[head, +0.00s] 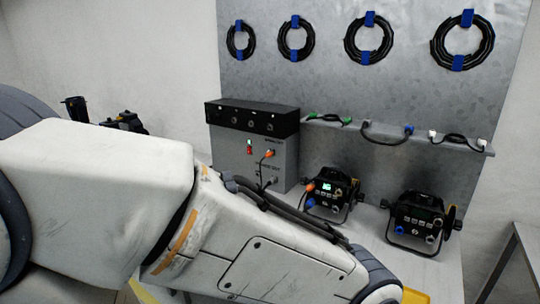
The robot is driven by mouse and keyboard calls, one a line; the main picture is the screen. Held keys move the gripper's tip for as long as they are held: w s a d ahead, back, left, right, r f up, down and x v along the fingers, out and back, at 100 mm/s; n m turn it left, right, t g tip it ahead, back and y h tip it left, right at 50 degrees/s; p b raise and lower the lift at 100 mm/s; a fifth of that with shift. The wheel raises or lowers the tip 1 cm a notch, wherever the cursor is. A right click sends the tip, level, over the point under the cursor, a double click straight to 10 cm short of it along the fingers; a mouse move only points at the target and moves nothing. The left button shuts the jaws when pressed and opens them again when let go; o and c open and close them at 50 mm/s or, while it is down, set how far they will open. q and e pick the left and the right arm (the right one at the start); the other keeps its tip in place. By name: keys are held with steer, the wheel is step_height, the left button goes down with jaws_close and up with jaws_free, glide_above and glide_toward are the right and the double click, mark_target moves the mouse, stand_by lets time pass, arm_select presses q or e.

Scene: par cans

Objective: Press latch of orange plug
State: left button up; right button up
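An orange plug (267,154) on a black cable sits at the front of the grey power box (228,152). I cannot tell which one the task means. The latches are too small to make out. My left arm crosses the foreground from the left and hides the lower part of the box and the table in front. Neither gripper can be made out.
A second par can (420,222) stands to the right. Short cables lie on a shelf (390,134), and coiled black cables hang on the grey metal panel (350,90). Dark objects (128,121) show behind my arm at left, unclear. A yellow item (414,296) is at the bottom edge.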

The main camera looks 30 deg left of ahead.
arm_select(q)
jaws_close()
stand_by(1.4)
arm_select(e)
jaws_close()
